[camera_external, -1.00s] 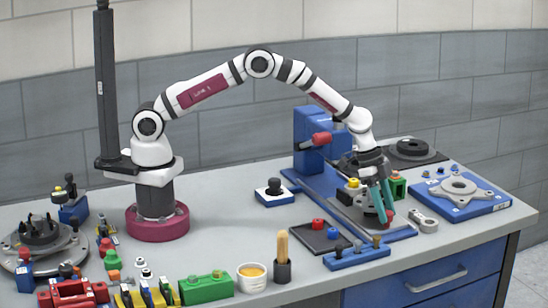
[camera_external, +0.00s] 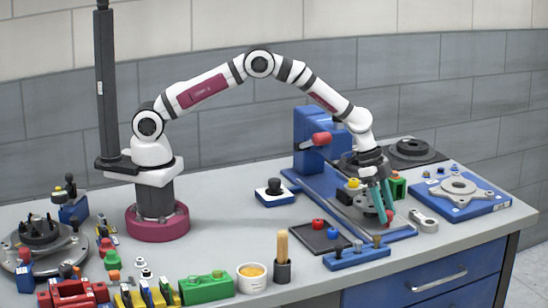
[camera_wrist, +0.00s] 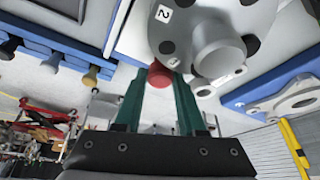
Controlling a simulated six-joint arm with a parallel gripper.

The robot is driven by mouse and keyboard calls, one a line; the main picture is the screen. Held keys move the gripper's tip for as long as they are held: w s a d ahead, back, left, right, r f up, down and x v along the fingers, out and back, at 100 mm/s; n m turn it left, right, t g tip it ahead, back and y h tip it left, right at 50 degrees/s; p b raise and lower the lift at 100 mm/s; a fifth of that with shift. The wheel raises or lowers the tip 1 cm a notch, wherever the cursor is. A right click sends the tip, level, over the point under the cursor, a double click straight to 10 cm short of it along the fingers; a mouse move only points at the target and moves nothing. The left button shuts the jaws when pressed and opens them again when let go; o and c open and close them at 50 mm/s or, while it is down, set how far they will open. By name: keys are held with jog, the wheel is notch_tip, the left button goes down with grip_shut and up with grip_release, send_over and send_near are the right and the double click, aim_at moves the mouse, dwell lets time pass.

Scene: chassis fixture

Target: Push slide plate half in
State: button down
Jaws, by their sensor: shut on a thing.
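The grey slide plate (camera_external: 345,208) lies in the blue fixture on the bench, with its near end toward the front right. A red knob (camera_external: 389,216) is at that end. My gripper (camera_external: 383,207) points down there, its teal fingers shut on the red knob. In the wrist view, the red knob (camera_wrist: 160,75) sits between the fingertips of my gripper (camera_wrist: 160,85). A grey round part (camera_wrist: 210,35) with black spots and a label "2" is just beyond it. My fingers and wrist hide part of the plate, so how far it is in is hard to tell.
The blue fixture tower (camera_external: 308,140) with a red-handled lever (camera_external: 321,138) stands behind. A dark tray (camera_external: 318,237) and a blue peg block (camera_external: 357,256) lie in front. A grey link (camera_external: 425,221) and a blue flange plate (camera_external: 460,197) are close on the right.

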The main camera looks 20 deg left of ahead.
aim_at(367, 198)
jog(key=w+a, duration=0.6)
jog(key=shift+w+a, duration=0.15)
jog(key=shift+w, duration=0.1)
jog(key=c, duration=0.5)
grip_release()
jog(key=shift+s, duration=0.1)
